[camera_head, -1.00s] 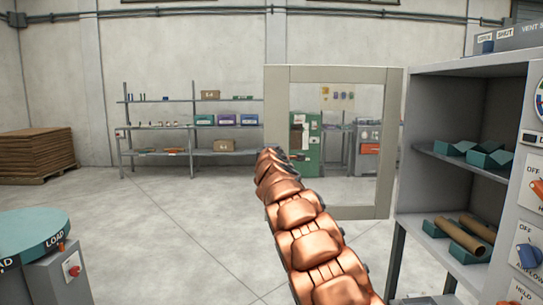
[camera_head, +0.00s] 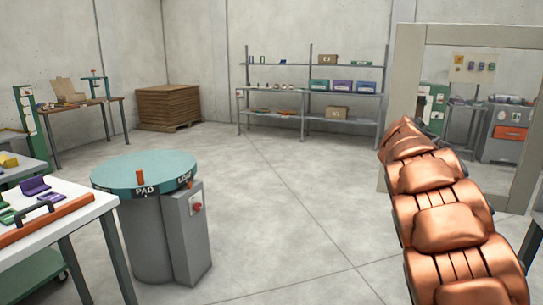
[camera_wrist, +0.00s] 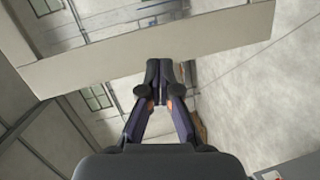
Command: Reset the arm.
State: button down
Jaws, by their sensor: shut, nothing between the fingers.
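My arm (camera_head: 440,210) is copper-coloured and segmented. It reaches up from the lower right of the head view, in front of a pale frame. Its far end hides my gripper in that view. In the wrist view my gripper (camera_wrist: 166,72) shows with its two dark fingers together. Nothing is between the fingertips. Beyond the fingers are a pale beam and the floor, seen at a tilt.
A round teal turntable (camera_head: 150,172) on a grey pedestal stands left of centre. A white table (camera_head: 80,205) with small parts is at left. A pale upright frame (camera_head: 470,35) is at right. Shelves (camera_head: 270,92) and stacked boards (camera_head: 168,105) stand behind. The middle floor is clear.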

jog(key=s+a+f+m+g+y, duration=0.1)
jog(key=s+a+f+m+g, duration=0.15)
jog(key=s+f, duration=0.5)
jog(key=s+a+f+m+g+y, duration=0.1)
jog(key=s+a+f+m+g, duration=0.2)
jog(key=s, duration=0.7)
jog(key=s+a+f+m+g+y, duration=0.1)
jog(key=s+f+m+g, duration=0.15)
jog(key=s+f, duration=0.45)
jog(key=s+a+f+g+y, duration=0.25)
jog(key=s+a+f, duration=0.3)
jog(key=s, duration=0.55)
jog(key=s+a+f+m+g+y, duration=0.1)
jog(key=s+a+f+g+y, duration=0.2)
jog(key=s+a, duration=0.6)
jog(key=s+a+f+g+y, duration=0.15)
jog(key=s+a+f, duration=0.35)
jog(key=s, duration=0.8)
notch_tip(320, 180, up, 24)
jog(key=s+h+p, duration=0.1)
jog(key=p, duration=2.2)
jog(key=shift+s, duration=0.4)
jog(key=shift+a, duration=0.15)
